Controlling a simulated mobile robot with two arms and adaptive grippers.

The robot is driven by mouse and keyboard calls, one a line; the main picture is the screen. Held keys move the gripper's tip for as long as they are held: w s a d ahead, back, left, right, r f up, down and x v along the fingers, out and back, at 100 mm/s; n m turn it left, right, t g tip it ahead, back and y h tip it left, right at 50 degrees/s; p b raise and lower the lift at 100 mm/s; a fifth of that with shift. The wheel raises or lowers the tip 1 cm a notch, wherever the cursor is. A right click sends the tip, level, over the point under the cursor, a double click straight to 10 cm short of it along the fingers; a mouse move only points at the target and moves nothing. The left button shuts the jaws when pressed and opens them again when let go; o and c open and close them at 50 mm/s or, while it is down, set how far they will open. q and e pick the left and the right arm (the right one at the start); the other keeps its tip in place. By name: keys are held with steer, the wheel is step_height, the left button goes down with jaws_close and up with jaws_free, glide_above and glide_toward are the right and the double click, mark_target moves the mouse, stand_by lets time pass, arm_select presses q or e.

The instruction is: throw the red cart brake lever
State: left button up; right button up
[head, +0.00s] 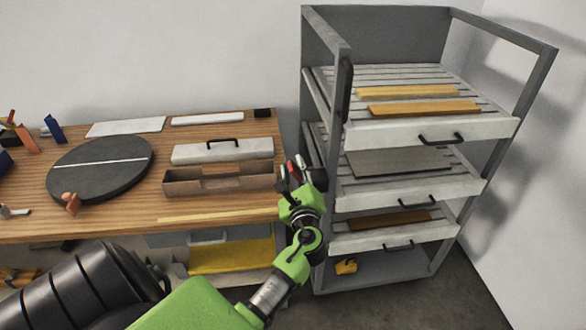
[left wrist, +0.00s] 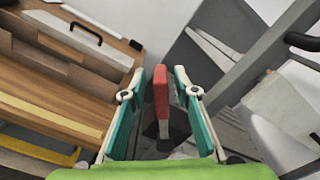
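The red cart brake lever (left wrist: 161,92) shows in the left wrist view as a red bar on a grey stem. It appears between the two teal-padded fingers of my left gripper (left wrist: 157,88), with a gap on each side. The fingers are open, and I see no contact; the depth between fingertips and lever is hard to judge. In the head view my left gripper (head: 291,180) is beside the front left post of the grey cart (head: 326,34). A bit of red shows there, largely hidden by the gripper. My right gripper is not in view.
The cart's slatted shelves (head: 432,132) hold boards and have black handles. The wooden bench (head: 230,230) stands left of my gripper, carrying an open box (head: 222,184), its lid-like white block (head: 222,152) and a black turntable (head: 101,170). A yellow object (head: 346,266) lies low in the cart.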

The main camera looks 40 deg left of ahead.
arm_select(q)
steer(key=v, duration=1.1)
steer(key=shift+s+d, duration=0.25)
steer(key=shift+s, duration=0.05)
steer(key=shift+f, duration=0.15)
steer(key=d+f+g+h, duration=0.1)
steer(key=d+f+h, duration=0.2)
steer(key=f, duration=0.8)
steer(key=d+f+h, duration=0.3)
steer(key=f, duration=0.8)
steer(key=s+d+f+n+g+h, duration=0.2)
steer(key=s+f, duration=0.2)
steer(key=f, duration=0.4)
steer(key=s+d+f+n+g+h, duration=0.1)
steer(key=s+d+f+n+h, duration=0.2)
steer(key=f, duration=0.6)
steer(key=s+f+n+g+h, duration=0.1)
steer(key=s+f+n, duration=0.3)
steer(key=s, duration=0.7)
steer(key=s+d+f+n+g+h, duration=0.1)
steer(key=s+f+n+g, duration=0.2)
steer(key=s+f, duration=0.5)
steer(key=s+d+f+n+g, duration=0.1)
steer(key=s+f+n, duration=0.3)
steer(key=s, duration=1)
step_height(320, 180, down, 3)
steer(key=shift+r+n+g+h, duration=0.1)
steer(key=shift+n+g+h, duration=0.25)
steer(key=shift+g, duration=0.45)
